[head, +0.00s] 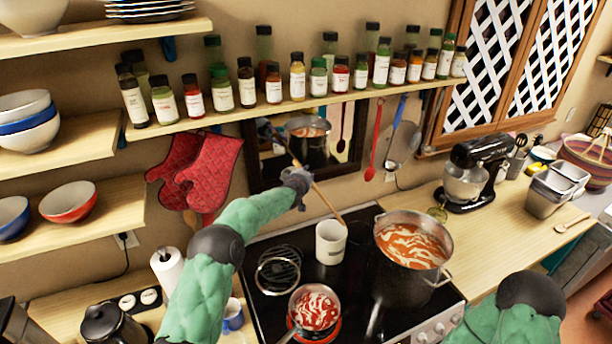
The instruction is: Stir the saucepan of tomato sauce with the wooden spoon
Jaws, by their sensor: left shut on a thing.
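A small saucepan (294,294) holds red tomato sauce with pale swirls. It sits on the front left of the stove, its handle pointing to the lower left. My left gripper (296,184) is shut on the wooden spoon (325,200), above the back of the stove. The spoon is tilted, its lower end down to the right near the rim of a white crock (330,247); I cannot tell whether it touches the crock. The spoon is apart from the saucepan. My right arm shows at the lower right, but its gripper is out of view.
A large pot (385,264) of orange-red soup stands on the right of the stove (268,314). A blue mug (233,316) and a paper towel roll (167,268) are left of the stove. A spice shelf (215,118) and hanging red utensils line the wall behind.

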